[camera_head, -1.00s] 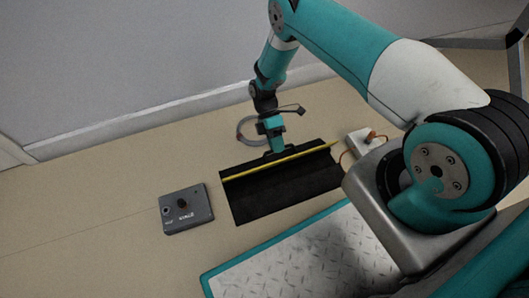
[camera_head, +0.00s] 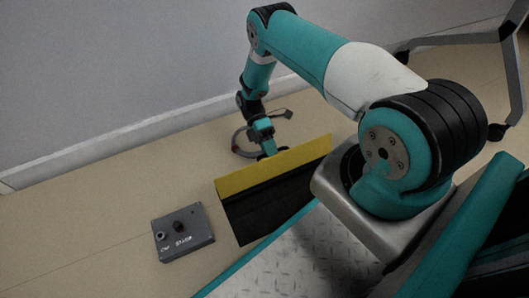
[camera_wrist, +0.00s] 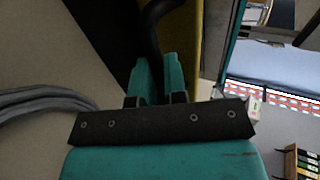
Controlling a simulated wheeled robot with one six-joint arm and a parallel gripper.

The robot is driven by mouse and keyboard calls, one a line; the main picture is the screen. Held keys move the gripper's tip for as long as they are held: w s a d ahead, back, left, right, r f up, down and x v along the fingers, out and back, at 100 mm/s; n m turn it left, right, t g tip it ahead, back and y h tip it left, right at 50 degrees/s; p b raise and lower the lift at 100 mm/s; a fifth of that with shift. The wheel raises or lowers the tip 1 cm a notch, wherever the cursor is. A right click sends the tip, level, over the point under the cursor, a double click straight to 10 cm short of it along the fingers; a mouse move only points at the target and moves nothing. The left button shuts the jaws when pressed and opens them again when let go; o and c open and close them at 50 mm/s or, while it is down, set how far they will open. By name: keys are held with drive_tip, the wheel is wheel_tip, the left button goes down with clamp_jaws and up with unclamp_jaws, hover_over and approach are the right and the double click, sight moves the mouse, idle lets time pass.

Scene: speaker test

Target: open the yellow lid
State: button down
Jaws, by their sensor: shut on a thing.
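The yellow lid (camera_head: 270,168) stands raised at the far edge of a black box (camera_head: 268,204) on the floor, its yellow face turned toward the head camera. The dark inside of the box shows below it. My gripper (camera_head: 267,151) is behind the lid at its upper edge, partly hidden by it. In the wrist view my gripper (camera_wrist: 157,82) is shut on a curved black handle (camera_wrist: 153,30), with the yellow lid (camera_wrist: 186,45) right beside it. How the handle joins the lid is not clear.
A wall (camera_head: 110,80) with a pale skirting runs behind. Grey cables (camera_wrist: 40,100) show at the left of the wrist view. Floor left of the grey box is clear.

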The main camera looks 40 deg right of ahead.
drive_tip(key=shift+s+f, duration=0.1)
drive_tip(key=shift+s, duration=0.05)
idle(0.3)
drive_tip(key=c, duration=1.2)
unclamp_jaws()
drive_tip(key=shift+o, duration=0.2)
wheel_tip(320, 180, up, 20)
drive_tip(key=p, duration=1.1)
drive_tip(key=shift+p, duration=0.3)
